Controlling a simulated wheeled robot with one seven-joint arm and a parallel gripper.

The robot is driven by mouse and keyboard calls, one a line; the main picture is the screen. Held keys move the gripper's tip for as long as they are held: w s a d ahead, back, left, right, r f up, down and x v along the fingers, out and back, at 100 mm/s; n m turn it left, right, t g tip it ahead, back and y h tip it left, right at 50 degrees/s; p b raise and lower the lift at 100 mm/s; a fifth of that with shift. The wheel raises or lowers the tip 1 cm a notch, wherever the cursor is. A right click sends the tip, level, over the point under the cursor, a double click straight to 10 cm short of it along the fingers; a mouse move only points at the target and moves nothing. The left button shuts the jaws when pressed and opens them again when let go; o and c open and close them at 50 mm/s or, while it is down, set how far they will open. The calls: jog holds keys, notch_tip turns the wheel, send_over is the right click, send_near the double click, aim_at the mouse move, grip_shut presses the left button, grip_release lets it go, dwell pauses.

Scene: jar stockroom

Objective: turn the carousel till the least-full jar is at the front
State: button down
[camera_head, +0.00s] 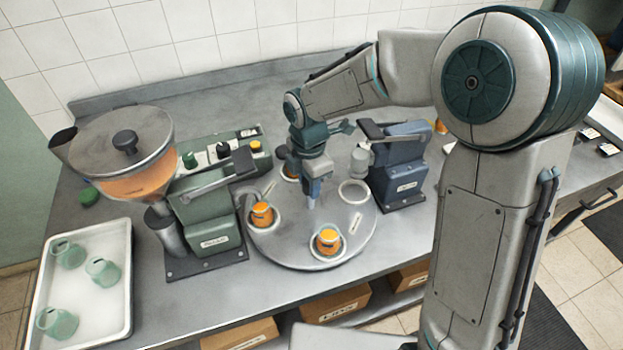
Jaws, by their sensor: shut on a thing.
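The carousel (300,256) is a round grey turntable on the bench, with ringed places for jars. One jar with orange contents (328,242) stands at its front edge. Another orange jar (262,214) stands at its left. A third jar (291,170) is at the back left, partly hidden by my gripper. A ringed place (354,192) at the right looks empty. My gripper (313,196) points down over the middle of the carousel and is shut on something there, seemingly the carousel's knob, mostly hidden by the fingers. Exact fill levels are too small to tell.
A green machine (208,215) with an orange-filled hopper (140,180) stands close at the carousel's left. A blue machine (398,168) stands close at its right. A white tray (122,300) with green jars lies at the far left. Boxes (336,303) sit below the bench.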

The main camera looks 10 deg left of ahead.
jog(key=shift+s, duration=0.1)
jog(key=c, duration=1)
grip_release()
jog(key=shift+s, duration=0.1)
jog(key=shift+o, duration=0.2)
jog(key=shift+r, duration=0.1)
notch_tip(320, 180, up, 14)
jog(key=shift+f, duration=0.2)
jog(key=s+d+f+m+t, duration=0.1)
jog(key=s+d+m, duration=0.6)
jog(key=d+m, duration=0.4)
jog(key=s+d+f+m+t, duration=0.2)
jog(key=s+d+m, duration=0.5)
jog(key=d+m, duration=0.4)
jog(key=shift+s+d+f+m, duration=0.2)
jog(key=shift+s+d+m, duration=0.1)
jog(key=shift+m, duration=1.6)
